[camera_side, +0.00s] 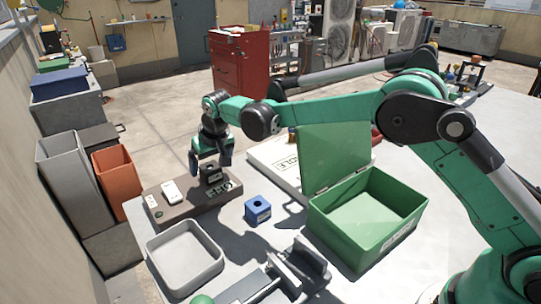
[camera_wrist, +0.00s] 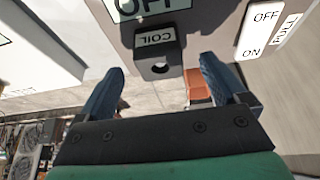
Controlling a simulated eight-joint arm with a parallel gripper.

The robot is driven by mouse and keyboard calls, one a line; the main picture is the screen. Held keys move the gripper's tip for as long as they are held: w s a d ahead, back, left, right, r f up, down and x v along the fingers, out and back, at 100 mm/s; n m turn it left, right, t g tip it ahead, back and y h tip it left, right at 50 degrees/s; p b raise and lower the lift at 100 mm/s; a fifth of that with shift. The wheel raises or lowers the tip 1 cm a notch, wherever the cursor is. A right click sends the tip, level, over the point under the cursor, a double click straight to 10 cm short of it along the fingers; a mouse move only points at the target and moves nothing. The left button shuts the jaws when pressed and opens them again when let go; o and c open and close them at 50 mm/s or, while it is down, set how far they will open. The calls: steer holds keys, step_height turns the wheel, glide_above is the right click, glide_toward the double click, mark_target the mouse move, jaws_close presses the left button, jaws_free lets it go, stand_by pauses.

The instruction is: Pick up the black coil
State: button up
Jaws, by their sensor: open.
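The black coil (camera_side: 211,173) is a small dark block on a brown-grey base (camera_side: 172,212) at the left of the table. In the wrist view the coil (camera_wrist: 158,52) shows a "COIL" label and a round dark hole. My gripper (camera_side: 210,168) is above and around the coil's place in the side view, pointing down. In the wrist view its two blue fingers (camera_wrist: 168,80) are spread wide, with the coil ahead between them. The fingers do not visibly touch it. The exact gap in height cannot be told.
A white ON/OFF switch (camera_side: 172,191) is on the same base. A blue block with a hole (camera_side: 258,210) stands to its right. An open green box (camera_side: 330,226), a grey tray (camera_side: 214,262) and a white panel (camera_side: 268,160) are nearby. Grey and orange bins (camera_side: 117,182) stand at left.

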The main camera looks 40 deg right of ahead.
steer(key=shift+x, duration=1.35)
jaws_close()
